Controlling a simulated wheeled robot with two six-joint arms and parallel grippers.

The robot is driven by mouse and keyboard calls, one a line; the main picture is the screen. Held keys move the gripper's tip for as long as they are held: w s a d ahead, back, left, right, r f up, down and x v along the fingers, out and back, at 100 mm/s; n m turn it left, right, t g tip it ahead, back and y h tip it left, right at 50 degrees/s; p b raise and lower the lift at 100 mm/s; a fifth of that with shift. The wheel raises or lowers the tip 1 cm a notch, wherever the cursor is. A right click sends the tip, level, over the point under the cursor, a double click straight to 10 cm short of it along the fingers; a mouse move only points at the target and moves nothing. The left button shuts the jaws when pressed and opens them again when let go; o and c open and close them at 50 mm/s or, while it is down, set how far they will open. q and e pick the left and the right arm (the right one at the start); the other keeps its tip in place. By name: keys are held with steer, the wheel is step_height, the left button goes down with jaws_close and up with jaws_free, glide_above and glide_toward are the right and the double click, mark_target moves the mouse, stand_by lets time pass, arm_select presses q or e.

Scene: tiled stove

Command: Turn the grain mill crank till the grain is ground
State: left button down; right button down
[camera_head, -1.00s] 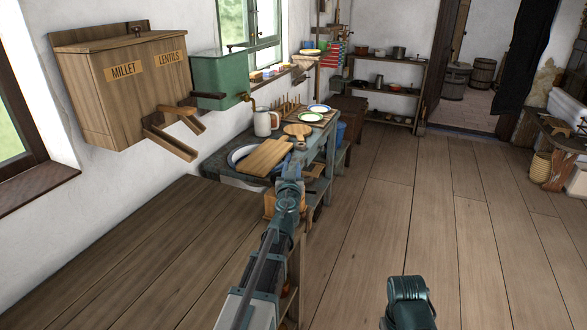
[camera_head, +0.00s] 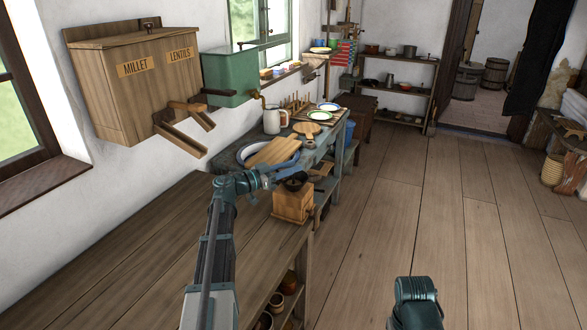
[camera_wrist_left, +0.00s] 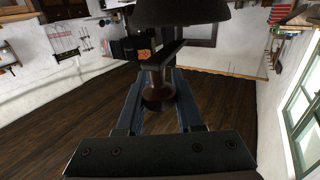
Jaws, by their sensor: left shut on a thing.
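The grain mill (camera_head: 290,207) is a light wooden box with a dark bowl on top, at the near end of the counter in the head view. My left gripper (camera_head: 282,174) is at the top of the mill, on its far left side. In the left wrist view, my left gripper (camera_wrist_left: 160,100) is shut on the brown crank knob (camera_wrist_left: 158,97). The crank arm (camera_wrist_left: 165,55) runs from the knob towards the dark bowl (camera_wrist_left: 180,10). Whether grain is in the bowl cannot be seen. My right gripper is out of view; only part of that arm shows at the bottom.
A cutting board (camera_head: 272,152) on a plate and a white jug (camera_head: 273,121) stand behind the mill. A millet and lentils bin (camera_head: 125,100) and a green box (camera_head: 228,76) hang on the wall. The wooden worktop (camera_head: 130,240) at left is bare.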

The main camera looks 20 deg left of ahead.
arm_select(q)
steer(key=m+g+h, duration=0.1)
steer(key=a+m+g+h, duration=0.1)
steer(key=m+g+h, duration=0.1)
steer(key=shift+w+a+h, duration=0.25)
steer(key=shift+a+h, duration=0.1)
steer(key=shift+h, duration=0.05)
steer(key=shift+a+m+g+h, duration=0.2)
steer(key=shift+m+g+h, duration=0.9)
steer(key=shift+g, duration=0.4)
steer(key=shift+s+m, duration=0.1)
steer(key=shift+m, duration=0.2)
steer(key=c, duration=0.6)
jaws_free()
steer(key=shift+o, duration=0.2)
steer(key=v, duration=1.3)
steer(key=shift+a, duration=0.45)
